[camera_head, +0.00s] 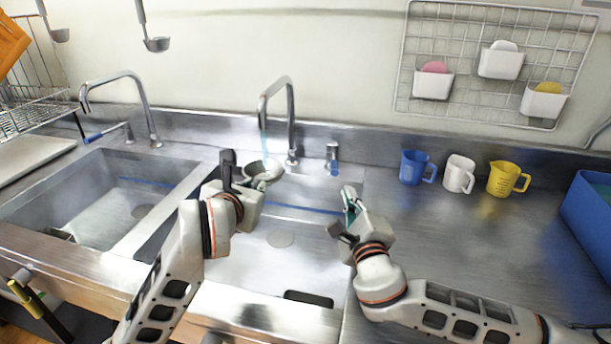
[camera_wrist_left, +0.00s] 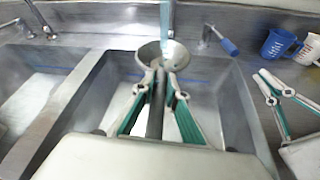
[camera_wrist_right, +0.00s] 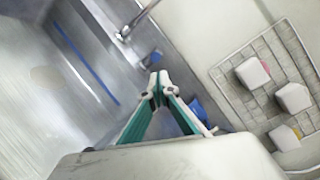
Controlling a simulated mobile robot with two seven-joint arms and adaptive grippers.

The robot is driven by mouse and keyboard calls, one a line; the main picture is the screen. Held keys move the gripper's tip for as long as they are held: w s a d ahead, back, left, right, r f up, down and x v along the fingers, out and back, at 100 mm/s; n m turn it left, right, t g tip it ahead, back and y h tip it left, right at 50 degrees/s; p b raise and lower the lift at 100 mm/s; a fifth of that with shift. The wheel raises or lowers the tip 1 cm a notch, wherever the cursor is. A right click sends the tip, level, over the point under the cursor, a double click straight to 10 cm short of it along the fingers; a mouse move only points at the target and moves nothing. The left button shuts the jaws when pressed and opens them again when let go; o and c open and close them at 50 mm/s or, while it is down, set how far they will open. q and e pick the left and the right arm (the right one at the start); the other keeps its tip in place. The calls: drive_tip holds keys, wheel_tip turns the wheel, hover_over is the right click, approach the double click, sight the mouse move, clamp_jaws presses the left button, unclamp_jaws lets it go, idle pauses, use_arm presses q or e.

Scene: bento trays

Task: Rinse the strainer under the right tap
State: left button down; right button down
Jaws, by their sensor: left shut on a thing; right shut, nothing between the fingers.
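My left gripper (camera_head: 250,182) is shut on the strainer's dark handle (camera_wrist_left: 156,110). The strainer (camera_head: 266,170) is a metal bowl held over the right sink, and it also shows ahead of the fingers in the left wrist view (camera_wrist_left: 174,55). The right tap (camera_head: 290,108) is a curved metal spout above it. A pale blue stream (camera_head: 263,140) falls from the spout into the strainer; it shows in the left wrist view (camera_wrist_left: 167,20). My right gripper (camera_head: 345,214) is shut and empty at the right sink's right edge. Part of the strainer is hidden by my left gripper.
A tap lever with a blue end (camera_head: 333,160) stands right of the right tap. Blue (camera_head: 413,168), white (camera_head: 457,174) and yellow (camera_head: 502,180) cups stand on the right counter. The left sink (camera_head: 100,200) has its own tap (camera_head: 135,100). A blue bin (camera_head: 590,215) is far right.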

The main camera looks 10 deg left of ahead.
drive_tip(key=d+n, duration=0.1)
drive_tip(key=d, duration=0.1)
drive_tip(key=d+f+n+y, duration=0.1)
drive_tip(key=d, duration=0.1)
drive_tip(key=d+n, duration=0.1)
drive_tip(key=n, duration=0.1)
drive_tip(key=shift+w+d+f+y, duration=0.2)
drive_tip(key=shift+w+d+y, duration=0.1)
drive_tip(key=shift+w+d, duration=0.1)
drive_tip(key=shift+w+n, duration=0.15)
drive_tip(key=shift+n, duration=0.15)
drive_tip(key=w+a+r, duration=0.1)
drive_tip(key=w+a, duration=0.6)
drive_tip(key=w, duration=0.1)
drive_tip(key=shift+w+a, duration=0.2)
drive_tip(key=a, duration=0.2)
drive_tip(key=s+a, duration=0.1)
drive_tip(key=a, duration=0.1)
use_arm(q)
drive_tip(key=shift+d, duration=0.2)
use_arm(e)
drive_tip(key=shift+d+r, duration=0.1)
drive_tip(key=shift+s, duration=0.1)
